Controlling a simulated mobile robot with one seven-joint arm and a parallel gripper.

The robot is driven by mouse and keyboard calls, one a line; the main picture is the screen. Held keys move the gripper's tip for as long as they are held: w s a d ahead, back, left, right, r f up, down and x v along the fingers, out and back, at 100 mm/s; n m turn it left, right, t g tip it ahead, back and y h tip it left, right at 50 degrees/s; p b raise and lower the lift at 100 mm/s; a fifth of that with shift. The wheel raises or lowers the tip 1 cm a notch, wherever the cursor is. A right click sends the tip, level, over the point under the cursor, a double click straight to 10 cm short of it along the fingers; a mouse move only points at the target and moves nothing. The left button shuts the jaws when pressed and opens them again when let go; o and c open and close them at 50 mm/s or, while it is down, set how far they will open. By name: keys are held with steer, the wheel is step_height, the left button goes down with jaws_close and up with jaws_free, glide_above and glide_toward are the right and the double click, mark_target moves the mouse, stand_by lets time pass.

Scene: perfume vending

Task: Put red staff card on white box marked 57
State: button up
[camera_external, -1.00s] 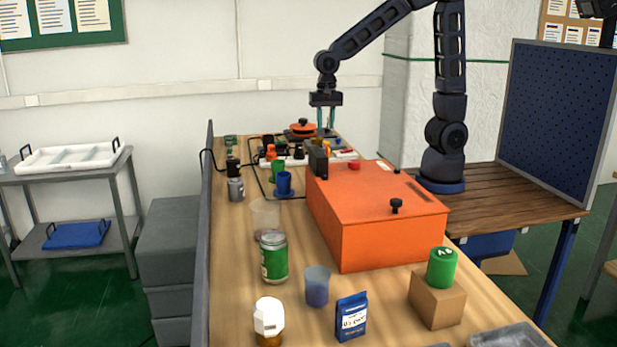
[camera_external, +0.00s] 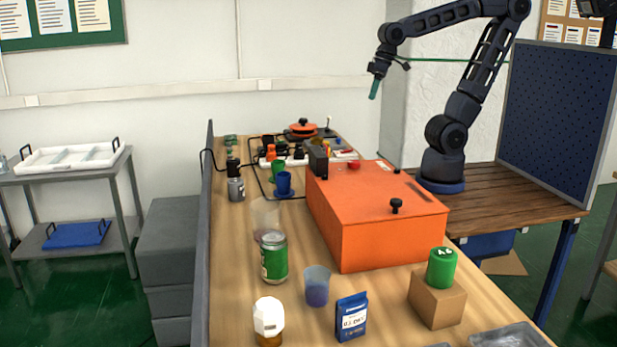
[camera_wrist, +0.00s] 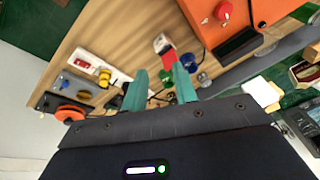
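My gripper (camera_external: 374,90) is raised in the air behind the orange box, tilted, with green fingers. In the wrist view its two fingers (camera_wrist: 160,72) stand apart, and I see nothing held between them. A small red and white flat item (camera_wrist: 166,50) shows just beyond the fingertips in the wrist view; it may be the red staff card, but no text is readable. A white block-like item (camera_wrist: 262,94) is at the right of the wrist view; I cannot read a 57 on it. Neither is clear in the external view.
The large orange box (camera_external: 378,238) fills the table's middle right. A blue cup (camera_external: 284,184), a green-labelled jar (camera_external: 274,258), and a green can (camera_external: 441,268) on a cardboard box (camera_external: 437,300) stand on the table.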

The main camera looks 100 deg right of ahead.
steer(key=s+a+n+t, duration=0.1)
steer(key=s+n, duration=0.4)
steer(key=s, duration=0.1)
steer(key=shift+s+r, duration=0.3)
steer(key=shift+s, duration=0.05)
